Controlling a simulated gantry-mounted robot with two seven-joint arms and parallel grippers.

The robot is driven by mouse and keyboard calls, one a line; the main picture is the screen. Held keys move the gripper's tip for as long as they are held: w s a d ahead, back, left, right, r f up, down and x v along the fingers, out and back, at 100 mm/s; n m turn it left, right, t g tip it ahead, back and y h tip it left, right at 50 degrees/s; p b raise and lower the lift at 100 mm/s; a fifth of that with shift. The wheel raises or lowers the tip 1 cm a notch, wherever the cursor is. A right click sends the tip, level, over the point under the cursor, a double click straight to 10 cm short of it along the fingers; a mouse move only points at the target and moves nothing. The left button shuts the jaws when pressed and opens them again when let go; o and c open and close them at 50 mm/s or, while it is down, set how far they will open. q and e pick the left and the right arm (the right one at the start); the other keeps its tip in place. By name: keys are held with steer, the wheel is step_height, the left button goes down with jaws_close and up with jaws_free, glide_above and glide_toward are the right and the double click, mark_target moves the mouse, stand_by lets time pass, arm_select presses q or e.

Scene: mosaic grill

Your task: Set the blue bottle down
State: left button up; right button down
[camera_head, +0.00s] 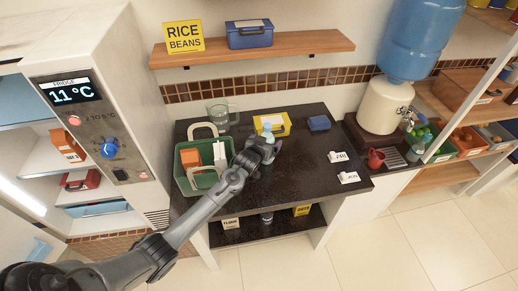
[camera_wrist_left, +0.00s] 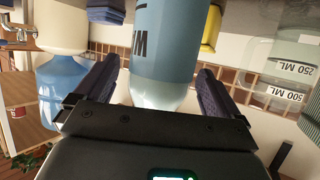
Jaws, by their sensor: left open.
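The blue bottle (camera_wrist_left: 165,42), with dark lettering and a pale end, stands between the two fingers of my left gripper (camera_wrist_left: 155,80) in the left wrist view. The fingers are open, with a gap visible beside the bottle. In the head view the gripper (camera_head: 264,148) is over the middle of the dark counter (camera_head: 300,165), and a light blue part of the bottle (camera_head: 267,130) shows just beyond it. My right gripper is not in view.
A green basket (camera_head: 183,180) stands left of the gripper, a glass jug (camera_head: 219,116) behind it. A yellow box (camera_head: 285,124) and a blue box (camera_head: 319,123) are at the back. Two white labelled blocks (camera_head: 348,177) and a red mug (camera_head: 375,158) are at right.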

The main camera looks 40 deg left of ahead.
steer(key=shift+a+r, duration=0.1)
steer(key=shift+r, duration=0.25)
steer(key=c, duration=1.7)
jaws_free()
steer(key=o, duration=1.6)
arm_select(q)
steer(key=v, duration=0.9)
steer(key=shift+s, duration=0.25)
steer(key=shift+d+r, duration=0.15)
steer(key=shift+r, duration=0.05)
